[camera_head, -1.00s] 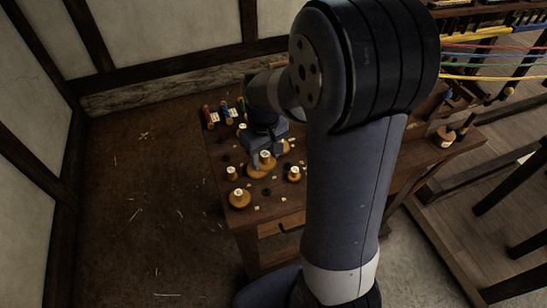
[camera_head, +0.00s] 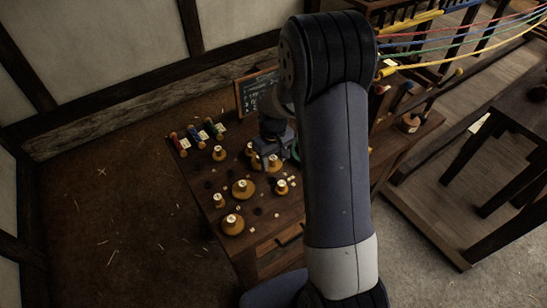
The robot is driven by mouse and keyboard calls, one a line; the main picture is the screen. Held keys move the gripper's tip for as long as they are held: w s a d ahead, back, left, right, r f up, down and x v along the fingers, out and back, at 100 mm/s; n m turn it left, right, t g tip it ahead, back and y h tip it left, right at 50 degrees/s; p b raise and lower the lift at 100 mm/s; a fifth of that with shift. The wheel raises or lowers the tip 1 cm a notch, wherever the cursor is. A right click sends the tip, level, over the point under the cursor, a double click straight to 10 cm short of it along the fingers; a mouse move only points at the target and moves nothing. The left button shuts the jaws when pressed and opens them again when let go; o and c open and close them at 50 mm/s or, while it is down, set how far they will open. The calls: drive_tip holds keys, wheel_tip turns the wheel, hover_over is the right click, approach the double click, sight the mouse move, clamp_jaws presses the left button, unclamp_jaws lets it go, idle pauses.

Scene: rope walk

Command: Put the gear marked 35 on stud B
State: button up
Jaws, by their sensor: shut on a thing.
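My gripper (camera_head: 274,152) points down over the far right part of the wooden bench and is shut on a small tan gear (camera_head: 274,163) with a pale top. The number on it is too small to read. Other tan gears with pale tops stand on the bench: a wide one (camera_head: 243,189), one at the near edge (camera_head: 232,223), a small one at the left (camera_head: 219,200) and one at the right (camera_head: 281,187). I cannot tell which is marked 35, nor which stud is B. My arm hides the bench's right part.
Red, blue and green spools (camera_head: 197,136) lie at the bench's far left. A dark chalkboard (camera_head: 258,92) stands behind. Coloured ropes (camera_head: 450,36) run at the upper right. Open floor (camera_head: 110,210) lies to the left.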

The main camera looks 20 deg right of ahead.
sight(273, 177)
drive_tip(key=shift+f, duration=0.15)
drive_tip(key=shift+f+b, duration=2.1)
drive_tip(key=shift+f, duration=0.75)
drive_tip(key=shift+f+b, duration=0.5)
drive_tip(key=shift+b, duration=0.05)
drive_tip(key=o, duration=0.9)
drive_tip(key=shift+o, duration=0.2)
drive_tip(key=shift+r, duration=0.1)
drive_tip(key=shift+r+p, duration=2.75)
drive_tip(key=shift+r, duration=1.25)
